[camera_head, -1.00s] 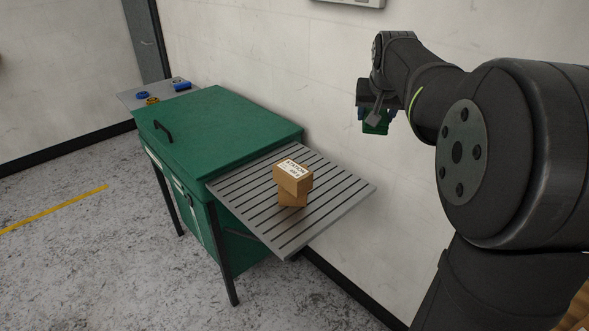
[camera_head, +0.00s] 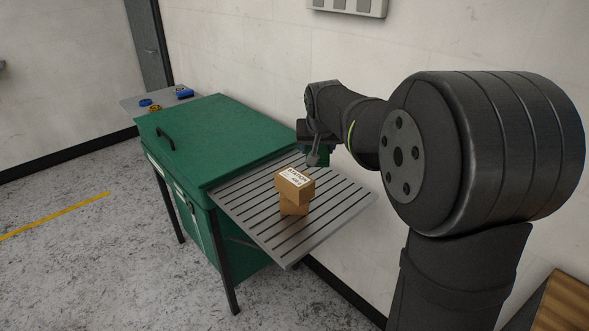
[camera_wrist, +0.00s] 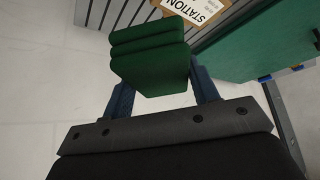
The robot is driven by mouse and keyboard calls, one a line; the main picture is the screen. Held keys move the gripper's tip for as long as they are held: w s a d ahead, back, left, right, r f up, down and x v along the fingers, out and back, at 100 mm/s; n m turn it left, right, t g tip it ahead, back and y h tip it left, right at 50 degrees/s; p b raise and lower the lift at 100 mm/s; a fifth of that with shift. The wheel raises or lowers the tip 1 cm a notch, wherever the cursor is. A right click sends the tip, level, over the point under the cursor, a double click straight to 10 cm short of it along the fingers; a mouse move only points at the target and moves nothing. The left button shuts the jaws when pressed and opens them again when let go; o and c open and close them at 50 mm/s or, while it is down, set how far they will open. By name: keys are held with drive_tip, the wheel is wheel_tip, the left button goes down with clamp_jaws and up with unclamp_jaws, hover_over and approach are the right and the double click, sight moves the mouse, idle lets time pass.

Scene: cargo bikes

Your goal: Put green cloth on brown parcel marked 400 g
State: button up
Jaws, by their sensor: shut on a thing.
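A folded green cloth (camera_head: 323,158) is held in my gripper (camera_head: 316,152), above the back edge of the slatted grey shelf. In the wrist view the cloth (camera_wrist: 150,58) is a thick folded stack between the two blue fingers (camera_wrist: 163,88). A brown parcel (camera_head: 294,186) with a white label sits on top of another brown box (camera_head: 293,208) on the shelf. The label reads STATION, with a smaller line that is hard to read. The parcel also shows at the top of the wrist view (camera_wrist: 176,8), partly cut off, just beyond the cloth.
The slatted shelf (camera_head: 262,222) is otherwise clear. It joins a green lidded box (camera_head: 225,140) with a black handle. A grey side shelf (camera_head: 133,102) at the far left bears blue and yellow items. A white wall stands close behind the shelf and my arm.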

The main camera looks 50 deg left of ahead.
drive_tip(key=s+a+f, duration=0.1)
drive_tip(key=a, duration=0.1)
drive_tip(key=s+a+f, duration=0.2)
drive_tip(key=a+f, duration=0.1)
drive_tip(key=shift+a, duration=0.35)
drive_tip(key=shift+f, duration=1.9)
drive_tip(key=shift+f, duration=0.15)
drive_tip(key=o, duration=1)
drive_tip(key=shift+r, duration=0.2)
drive_tip(key=v, duration=1.2)
drive_tip(key=shift+w, duration=0.2)
